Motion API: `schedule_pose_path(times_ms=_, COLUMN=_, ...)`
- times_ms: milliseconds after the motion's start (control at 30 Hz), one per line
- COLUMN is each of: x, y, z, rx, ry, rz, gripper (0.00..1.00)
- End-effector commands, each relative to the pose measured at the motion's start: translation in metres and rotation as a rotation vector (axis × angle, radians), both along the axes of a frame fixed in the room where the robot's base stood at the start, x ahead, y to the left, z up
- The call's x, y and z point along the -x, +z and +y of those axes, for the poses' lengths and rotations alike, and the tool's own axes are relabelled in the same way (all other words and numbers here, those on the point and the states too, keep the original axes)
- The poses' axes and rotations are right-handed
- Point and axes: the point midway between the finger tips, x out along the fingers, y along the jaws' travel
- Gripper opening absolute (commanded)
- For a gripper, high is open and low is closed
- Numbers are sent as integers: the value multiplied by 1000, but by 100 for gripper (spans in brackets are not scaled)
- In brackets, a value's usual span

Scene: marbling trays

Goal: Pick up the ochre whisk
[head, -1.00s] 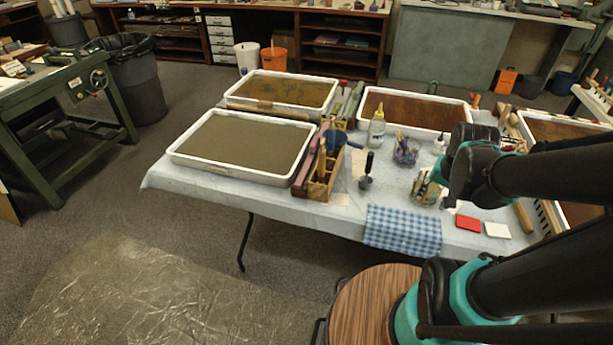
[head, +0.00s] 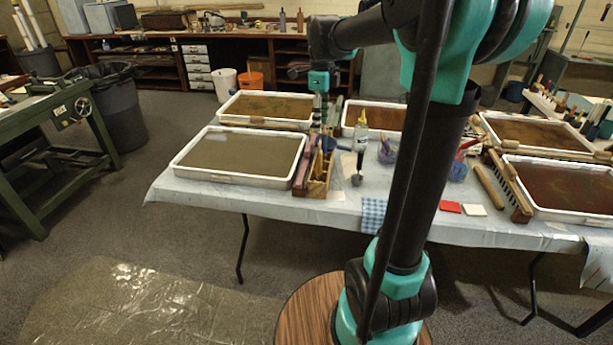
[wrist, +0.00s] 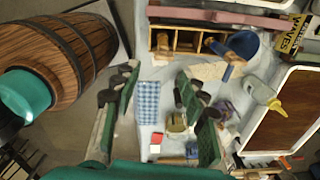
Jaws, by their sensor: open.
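My gripper (head: 319,108) hangs open and empty with its fingers pointing down, above the far end of the wooden caddy (head: 318,188) on the table. In the wrist view the open fingers (wrist: 156,82) stand wide apart with nothing between them. The caddy also shows in the wrist view (wrist: 172,40), beyond the fingertips. Several upright tools stand in it, some tan and one blue, and they overlap. I cannot clearly tell which thing is the ochre whisk; it may be among these tan tools or in a jar.
White trays (head: 176,163) with dark liquid stand left of and behind the caddy. A yellow-capped bottle (head: 360,138) and a purple jar (head: 387,152) stand to its right. A blue checked cloth (wrist: 148,103), a red card (head: 450,207) and a white card (head: 475,210) lie near the front edge.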

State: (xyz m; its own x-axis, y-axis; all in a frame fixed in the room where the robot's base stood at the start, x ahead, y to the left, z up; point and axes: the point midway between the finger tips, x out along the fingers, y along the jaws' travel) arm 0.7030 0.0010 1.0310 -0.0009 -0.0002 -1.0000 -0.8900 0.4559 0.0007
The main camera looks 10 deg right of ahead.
Motion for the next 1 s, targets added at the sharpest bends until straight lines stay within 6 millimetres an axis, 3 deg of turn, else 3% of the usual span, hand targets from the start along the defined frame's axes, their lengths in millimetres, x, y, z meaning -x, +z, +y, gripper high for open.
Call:
schedule_pose_path(times_ms=500, x=0, y=-96, z=0, rx=0, ry=1, rz=-1, gripper=43)
schedule_pose_path(times_ms=867, x=-2, y=-126, z=0, rx=0, ry=1, rz=-1, gripper=43)
schedule_pose_path(times_ms=1000, x=-6, y=-146, z=0, rx=0, ry=1, rz=-1, gripper=43)
